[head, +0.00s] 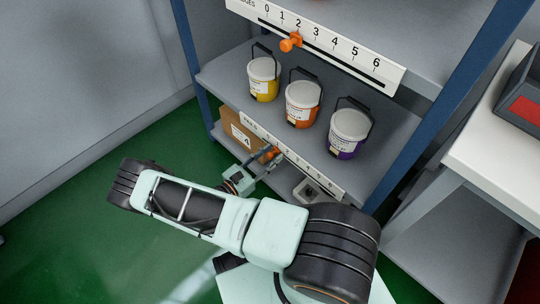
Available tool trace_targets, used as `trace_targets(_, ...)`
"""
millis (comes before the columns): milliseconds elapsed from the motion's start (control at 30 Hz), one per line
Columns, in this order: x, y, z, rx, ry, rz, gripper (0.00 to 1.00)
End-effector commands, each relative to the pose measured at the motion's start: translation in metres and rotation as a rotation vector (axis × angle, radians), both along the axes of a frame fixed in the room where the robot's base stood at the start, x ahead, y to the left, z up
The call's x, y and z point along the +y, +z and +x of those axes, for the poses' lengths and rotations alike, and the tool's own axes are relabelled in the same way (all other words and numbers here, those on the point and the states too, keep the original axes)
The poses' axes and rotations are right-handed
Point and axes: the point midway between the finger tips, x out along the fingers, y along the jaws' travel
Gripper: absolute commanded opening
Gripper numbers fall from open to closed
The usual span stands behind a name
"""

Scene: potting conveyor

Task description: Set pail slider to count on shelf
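Three lidded pails stand in a row on the middle shelf: a yellow one (264,80), an orange one (303,103) and a purple one (349,132). On that shelf's front edge is a white scale strip (316,178) whose label seems to read pails. Its orange slider knob (269,153) is near the low-number, left end; the exact number is too small and partly hidden. My gripper (262,163) is right at this knob, with its fingers beside or around it. I cannot tell whether they touch it or are closed.
The upper shelf has a similar scale strip (350,62), with its own orange knob (290,42) near 1 and 2. A cardboard box (236,132) marked 4 and a grey object (308,190) are on the bottom level. Blue posts (425,125) frame the shelf; a white table (492,150) stands at right.

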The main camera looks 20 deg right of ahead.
Motion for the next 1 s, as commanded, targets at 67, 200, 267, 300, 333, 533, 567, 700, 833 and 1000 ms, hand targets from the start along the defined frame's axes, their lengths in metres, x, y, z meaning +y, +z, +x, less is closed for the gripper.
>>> trace_targets(67,0.0000,0.0001,-0.0001,0.000,0.000,0.000,0.34)
trace_targets(200,0.0001,0.0000,-0.0002,0.000,0.000,0.000,0.25)
trace_targets(267,0.0001,0.0000,-0.0002,0.000,0.000,0.000,0.19)
trace_targets(300,0.0002,0.0000,-0.0002,0.000,0.000,0.000,0.14)
trace_targets(333,0.0002,0.0000,-0.0002,0.000,0.000,0.000,0.11)
trace_targets(533,0.0004,0.0000,-0.0002,0.000,0.000,0.000,0.00)
trace_targets(567,0.0005,0.0000,-0.0002,0.000,0.000,0.000,0.00)
trace_targets(700,0.0006,0.0000,-0.0002,0.000,0.000,0.000,0.00)
trace_targets(833,0.0006,-0.0001,-0.0002,0.000,0.000,0.000,0.00)
trace_targets(1000,0.0000,0.0001,-0.0003,0.000,0.000,0.000,0.00)
